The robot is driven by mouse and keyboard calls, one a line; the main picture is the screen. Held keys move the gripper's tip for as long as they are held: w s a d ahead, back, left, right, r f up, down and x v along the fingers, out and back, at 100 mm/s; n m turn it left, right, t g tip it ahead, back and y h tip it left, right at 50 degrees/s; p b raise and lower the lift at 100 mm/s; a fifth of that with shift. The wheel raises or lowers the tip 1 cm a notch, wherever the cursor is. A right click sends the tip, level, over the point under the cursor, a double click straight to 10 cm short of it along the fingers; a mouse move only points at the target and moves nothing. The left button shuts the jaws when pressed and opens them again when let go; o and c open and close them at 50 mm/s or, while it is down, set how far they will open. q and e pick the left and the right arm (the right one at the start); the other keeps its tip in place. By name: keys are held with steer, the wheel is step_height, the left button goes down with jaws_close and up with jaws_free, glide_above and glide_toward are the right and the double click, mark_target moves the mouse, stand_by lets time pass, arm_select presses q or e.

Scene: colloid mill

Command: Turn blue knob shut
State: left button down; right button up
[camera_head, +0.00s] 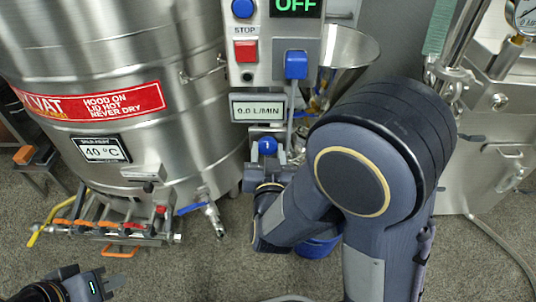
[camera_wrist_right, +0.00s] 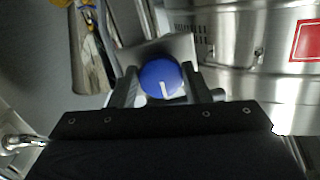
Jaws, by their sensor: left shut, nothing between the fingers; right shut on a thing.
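The blue knob (camera_head: 267,146) sits on a small metal plate under the flow display. In the right wrist view the blue knob (camera_wrist_right: 161,79) is round, with a white pointer line toward the bottom of the picture. My right gripper (camera_head: 266,163) is at the knob, and its two fingers stand on either side of it in the wrist view (camera_wrist_right: 162,85), shut on it. My right arm covers much of the area right of the knob. My left gripper (camera_head: 112,280) is at the bottom left, shut and empty, far from the knob.
The flow display (camera_head: 258,108) reads 0.0 L/MIN. Above it, a control panel (camera_head: 258,62) has a red stop button, a blue plug and an OFF screen. A large steel vat (camera_head: 130,70) stands left, with a pipe manifold (camera_head: 120,232) low down. A steel funnel (camera_head: 350,47) is behind my arm.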

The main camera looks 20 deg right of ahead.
stand_by(0.5)
steer(key=o, duration=1)
steer(key=p+v, duration=0.1)
steer(key=v, duration=0.7)
steer(key=shift+w, duration=0.1)
